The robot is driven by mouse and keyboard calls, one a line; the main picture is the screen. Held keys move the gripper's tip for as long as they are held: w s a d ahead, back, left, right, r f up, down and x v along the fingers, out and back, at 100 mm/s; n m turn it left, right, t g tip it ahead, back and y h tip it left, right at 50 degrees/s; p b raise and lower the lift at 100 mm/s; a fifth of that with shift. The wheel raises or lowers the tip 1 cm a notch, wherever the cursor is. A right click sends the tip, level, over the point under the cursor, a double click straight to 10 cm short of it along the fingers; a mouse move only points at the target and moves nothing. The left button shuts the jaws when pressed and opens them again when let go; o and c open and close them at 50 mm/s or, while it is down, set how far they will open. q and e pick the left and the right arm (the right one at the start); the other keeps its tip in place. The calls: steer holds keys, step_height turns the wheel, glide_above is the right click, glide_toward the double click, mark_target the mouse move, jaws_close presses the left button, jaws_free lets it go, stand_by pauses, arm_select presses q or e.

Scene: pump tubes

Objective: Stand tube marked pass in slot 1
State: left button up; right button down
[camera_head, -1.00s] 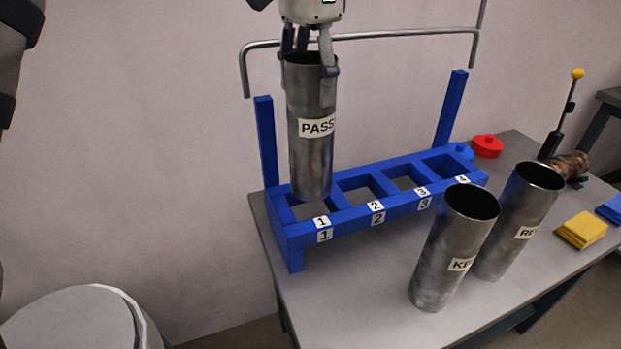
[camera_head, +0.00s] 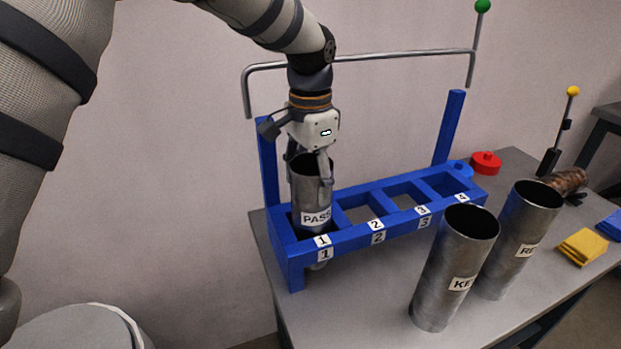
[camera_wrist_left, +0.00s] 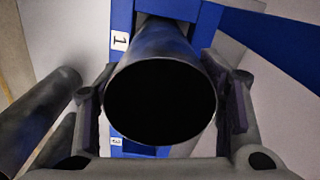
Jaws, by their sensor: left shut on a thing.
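The steel tube marked PASS (camera_head: 313,203) stands upright in slot 1 of the blue rack (camera_head: 350,241), its lower end showing below the front rail. My left gripper (camera_head: 311,172) is shut on its upper rim from above. In the left wrist view the tube's dark open mouth (camera_wrist_left: 161,103) lies between the two fingers (camera_wrist_left: 162,110), with the label 1 beside it. Whether the tube's bottom touches the table is hidden by the rail. My right gripper is not in view.
Two more steel tubes, one marked KE… (camera_head: 452,270) and one marked RE… (camera_head: 521,240), stand in front of the rack. Slots 2, 3 and 4 are empty. A metal bar (camera_head: 400,56) runs above the rack. A red cap (camera_head: 486,163) and yellow cloth (camera_head: 582,246) lie to the right.

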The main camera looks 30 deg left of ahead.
arm_select(q)
steer(key=shift+r, duration=0.1)
jaws_close()
steer(key=o, duration=1.9)
jaws_free()
steer(key=shift+o, duration=0.2)
step_height(320, 180, up, 12)
